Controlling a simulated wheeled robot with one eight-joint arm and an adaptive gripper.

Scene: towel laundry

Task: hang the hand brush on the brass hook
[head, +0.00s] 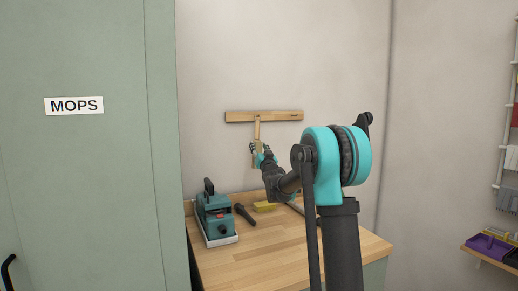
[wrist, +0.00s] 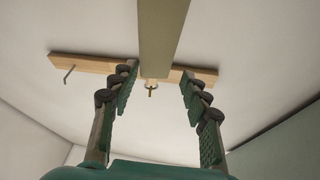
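The wooden rail (head: 290,116) is on the wall above the worktop, and it also crosses the wrist view (wrist: 95,64). The hand brush (head: 257,132) is upright against the wall, its pale wooden handle reaching up to the rail. In the wrist view the pale brush (wrist: 163,35) runs from the top edge toward the rail. The brass hook (wrist: 151,92) shows just past the handle's end, at a small ring. I cannot tell for certain how far the ring is over it. My gripper (wrist: 159,75) is open, with visible gaps between its fingers and the brush.
A grey hook (wrist: 68,74) is on the same rail. On the worktop (head: 262,254) are a teal machine (head: 214,216), a dark-handled tool (head: 244,214) and a yellow item (head: 265,206). A green cabinet labelled MOPS (head: 90,170) stands left. The worktop's front is clear.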

